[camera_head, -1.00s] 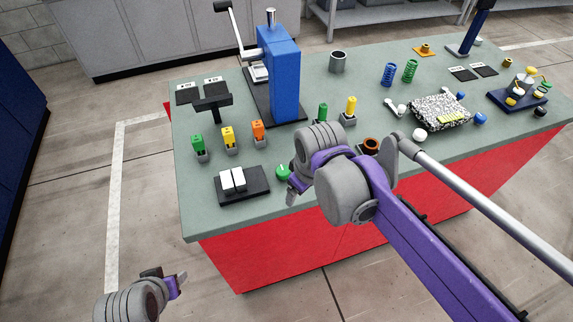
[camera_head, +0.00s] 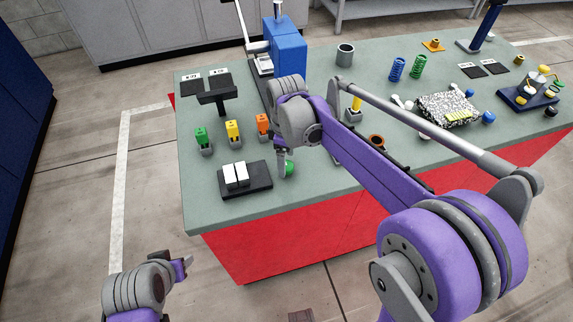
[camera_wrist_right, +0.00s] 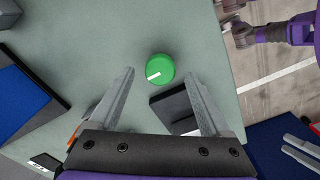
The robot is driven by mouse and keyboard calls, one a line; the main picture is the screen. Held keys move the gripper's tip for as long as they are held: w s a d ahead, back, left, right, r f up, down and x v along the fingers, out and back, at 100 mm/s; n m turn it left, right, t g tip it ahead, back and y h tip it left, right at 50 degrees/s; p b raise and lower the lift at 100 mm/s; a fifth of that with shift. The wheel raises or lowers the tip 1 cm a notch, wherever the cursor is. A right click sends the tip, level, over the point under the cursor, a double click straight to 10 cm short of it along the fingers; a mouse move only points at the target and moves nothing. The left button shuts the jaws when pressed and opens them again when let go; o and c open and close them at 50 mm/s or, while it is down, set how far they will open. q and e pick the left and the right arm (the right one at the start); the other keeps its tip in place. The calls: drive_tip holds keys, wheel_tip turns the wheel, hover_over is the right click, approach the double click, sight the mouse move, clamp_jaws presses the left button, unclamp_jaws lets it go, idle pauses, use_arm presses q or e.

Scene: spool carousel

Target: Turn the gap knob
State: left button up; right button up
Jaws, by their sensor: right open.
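The green round gap knob (camera_head: 289,169) stands near the front edge of the bench, right of a black block with two white pads. In the right wrist view the knob (camera_wrist_right: 160,68) shows a white mark on its top. My right gripper (camera_head: 281,166) points down beside the knob in the head view. In the wrist view its two fingers (camera_wrist_right: 160,84) are spread, with the knob in line with the space between them; contact cannot be seen. My left gripper (camera_head: 184,267) is off the bench at the lower left, and its jaw state is unclear.
The black block (camera_head: 262,190) with white pads is close by the knob. Green, yellow and orange tagged pieces (camera_head: 234,132) stand behind it. A blue press (camera_head: 290,50) stands behind my right wrist. The bench's front left corner (camera_head: 200,210) is clear.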

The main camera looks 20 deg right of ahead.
drive_tip(key=shift+f, duration=1.6)
clamp_jaws()
drive_tip(key=shift+m, duration=0.4)
drive_tip(key=m+b, duration=0.1)
drive_tip(key=m, duration=0.2)
drive_tip(key=shift+m, duration=0.3)
drive_tip(key=m, duration=0.4)
drive_tip(key=shift+m, duration=0.3)
